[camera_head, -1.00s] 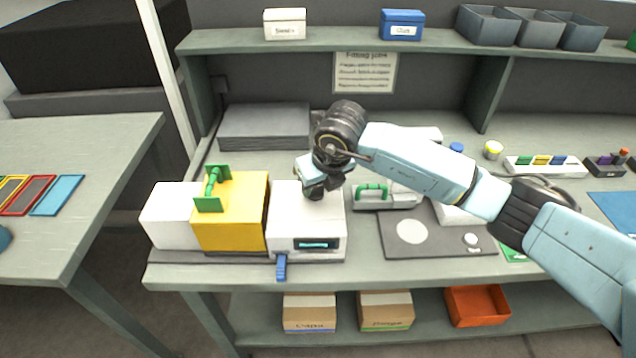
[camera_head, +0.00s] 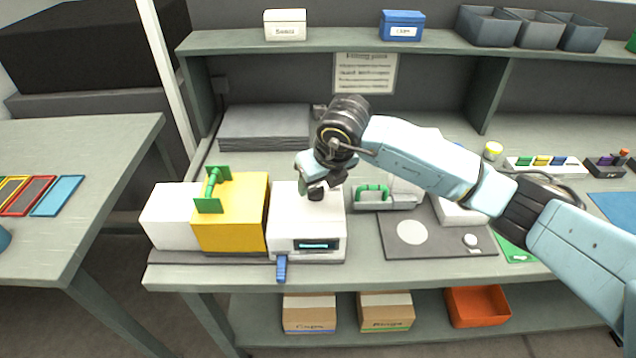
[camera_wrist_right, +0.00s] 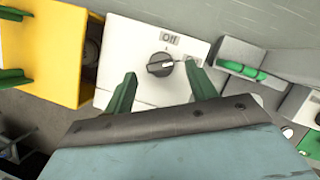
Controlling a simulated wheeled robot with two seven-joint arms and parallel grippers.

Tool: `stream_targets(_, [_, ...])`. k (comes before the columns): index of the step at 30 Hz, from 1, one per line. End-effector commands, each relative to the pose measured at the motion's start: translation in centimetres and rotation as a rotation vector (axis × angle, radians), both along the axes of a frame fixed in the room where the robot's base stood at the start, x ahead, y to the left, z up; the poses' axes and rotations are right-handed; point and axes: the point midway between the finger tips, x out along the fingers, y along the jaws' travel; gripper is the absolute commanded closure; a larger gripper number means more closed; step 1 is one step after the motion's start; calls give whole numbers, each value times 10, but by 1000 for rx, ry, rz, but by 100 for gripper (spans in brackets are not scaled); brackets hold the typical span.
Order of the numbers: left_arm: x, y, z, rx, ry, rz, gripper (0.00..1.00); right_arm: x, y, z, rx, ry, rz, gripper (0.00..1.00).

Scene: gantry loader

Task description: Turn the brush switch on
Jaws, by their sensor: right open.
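The brush switch is a dark round knob (camera_wrist_right: 161,65) on the top of a white box (camera_head: 306,229). In the right wrist view a label reading "Off" (camera_wrist_right: 168,38) lies just above it, and a pale mark shows on the knob's left part. A second small label on its right is too small to read. My right gripper (camera_wrist_right: 160,72) is open, its two green fingers on either side of the knob in the picture; I cannot tell whether they touch it. In the head view the right gripper (camera_head: 316,190) is over the box and hides the knob. My left gripper is not in view.
A yellow box (camera_head: 232,235) with a green handle stands directly left of the white box. A blue lever (camera_head: 282,267) hangs at its front. A green-handled grey piece (camera_head: 385,203) sits close on the right, beside a dark plate (camera_head: 440,245). A shelf (camera_head: 340,40) runs above the back.

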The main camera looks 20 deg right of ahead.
Motion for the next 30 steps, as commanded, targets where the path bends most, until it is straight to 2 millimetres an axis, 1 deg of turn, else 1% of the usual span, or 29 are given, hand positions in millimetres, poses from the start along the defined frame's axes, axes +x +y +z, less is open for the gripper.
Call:
stream_targets(1, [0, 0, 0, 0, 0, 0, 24, -3, -2, 11, -1, -5, 1, 44])
stream_targets(9, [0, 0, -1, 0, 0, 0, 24, -26, -7, 67, -1, -6, 1, 44])
stream_targets(12, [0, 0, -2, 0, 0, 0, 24, -33, -9, 84, -2, -6, 0, 44])
stream_targets(15, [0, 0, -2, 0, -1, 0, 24, -38, -10, 96, -1, -3, -1, 44])
stream_targets(18, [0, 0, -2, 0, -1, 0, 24, -42, -10, 104, -1, -2, -2, 44])
stream_targets(21, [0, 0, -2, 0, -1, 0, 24, -43, -11, 107, -1, 0, -2, 44])
stream_targets(30, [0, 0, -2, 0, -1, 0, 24, -43, -11, 107, -1, 0, -2, 44])
